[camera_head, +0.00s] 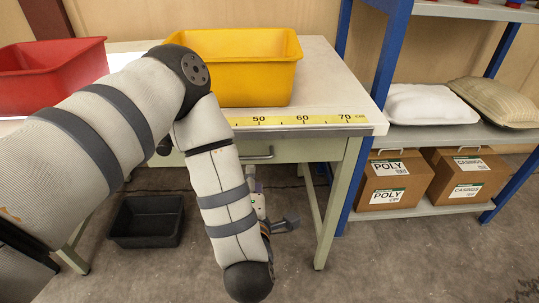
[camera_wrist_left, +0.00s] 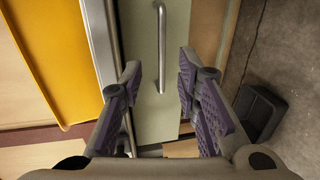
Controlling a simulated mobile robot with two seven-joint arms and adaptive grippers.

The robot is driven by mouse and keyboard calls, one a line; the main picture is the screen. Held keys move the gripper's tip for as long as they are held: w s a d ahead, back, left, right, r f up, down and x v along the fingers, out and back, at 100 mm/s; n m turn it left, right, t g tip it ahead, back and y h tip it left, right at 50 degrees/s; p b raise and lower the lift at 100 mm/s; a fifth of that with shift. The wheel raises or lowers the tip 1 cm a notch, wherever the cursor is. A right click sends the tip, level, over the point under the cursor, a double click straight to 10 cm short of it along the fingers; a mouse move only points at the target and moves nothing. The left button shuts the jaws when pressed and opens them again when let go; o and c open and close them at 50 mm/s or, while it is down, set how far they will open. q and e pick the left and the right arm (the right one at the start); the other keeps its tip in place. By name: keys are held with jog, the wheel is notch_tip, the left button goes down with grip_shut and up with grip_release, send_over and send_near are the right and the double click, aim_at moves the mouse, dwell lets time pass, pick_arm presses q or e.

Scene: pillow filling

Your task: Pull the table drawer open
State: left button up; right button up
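The table drawer (camera_head: 286,151) has a pale green front under the white table top, and it looks shut. Its grey metal bar handle (camera_head: 258,155) shows just right of my left arm. In the left wrist view the handle (camera_wrist_left: 161,42) stands out from the pale drawer front (camera_wrist_left: 143,62). My left gripper (camera_wrist_left: 159,72) is open, with its purple-padded fingers on either side of the handle's line, apart from it and empty. In the head view the gripper (camera_head: 280,222) is low in front of the table, partly hidden by my forearm. My right gripper is not in view.
A yellow bin (camera_head: 243,75) and a red bin (camera_head: 48,70) sit on the table (camera_head: 325,75). A black bin (camera_head: 148,220) is on the floor below. A blue-framed shelf (camera_head: 384,60) with pillows and boxes stands at right. The floor in front is clear.

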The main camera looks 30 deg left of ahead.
aim_at(250, 159)
pick_arm(q)
jog(key=b+x, duration=0.2)
jog(key=x, duration=0.9)
jog(key=shift+a+f, duration=0.15)
jog(key=shift+a, duration=0.1)
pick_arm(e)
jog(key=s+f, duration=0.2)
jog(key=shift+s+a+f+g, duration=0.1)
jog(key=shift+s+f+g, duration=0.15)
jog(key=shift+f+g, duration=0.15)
pick_arm(q)
grip_shut()
